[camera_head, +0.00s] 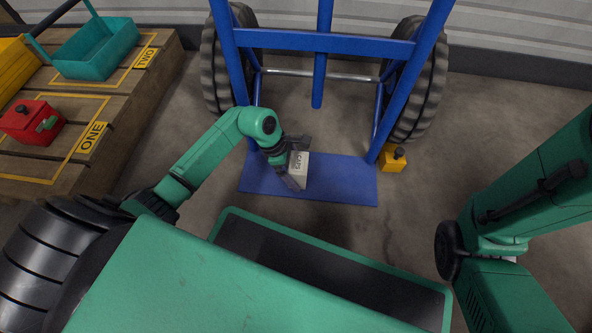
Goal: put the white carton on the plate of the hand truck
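The white carton (299,169) is small, with dark lettering, and is over the blue plate (345,180) of the hand truck, left of the plate's middle. My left gripper (296,161) comes in from the left with its dark fingers on two sides of the carton and appears shut on it. I cannot tell whether the carton touches the plate or is just above it. The hand truck's blue frame (310,43) stands upright behind the plate. My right arm is at the right edge; its gripper does not show.
A small yellow object (393,160) with a dark knob is on the floor right of the plate. Black tyres (421,90) flank the frame. At left, a wooden platform (115,125) bears a teal tray (97,48) and a red can (32,122). The plate's right half is bare.

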